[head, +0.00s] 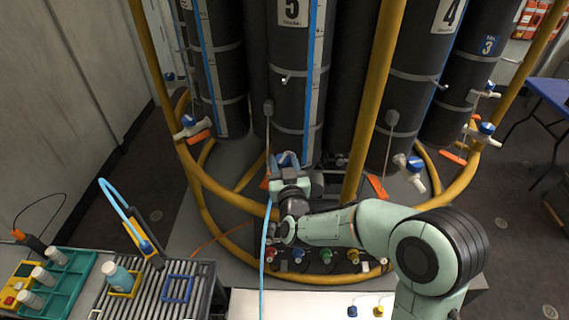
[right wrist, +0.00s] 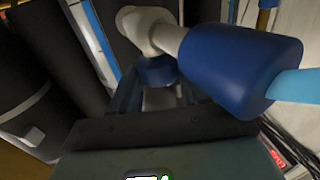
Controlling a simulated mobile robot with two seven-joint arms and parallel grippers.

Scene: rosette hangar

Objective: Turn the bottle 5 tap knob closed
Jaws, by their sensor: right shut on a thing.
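Bottle 5 (head: 286,105) is a tall dark cylinder with a white number label and a blue stripe, upright in the rack. My right gripper (head: 287,170) is at its foot and largely covers the tap. In the right wrist view, the white tap body (right wrist: 146,27) carries a large blue fitting (right wrist: 238,68) with a light blue hose (right wrist: 300,86). The smaller blue tap knob (right wrist: 155,72) sits between the fingers of my right gripper (right wrist: 160,92), which is shut on it. The knob's exact turn is hard to tell. My left gripper is not in view.
A yellow rack ring (head: 222,195) and yellow post (head: 378,90) stand close around my right arm. Bottle 4's blue-and-white tap (head: 410,165) is to the right. A roller conveyor (head: 185,272) and green tray (head: 72,275) are at lower left.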

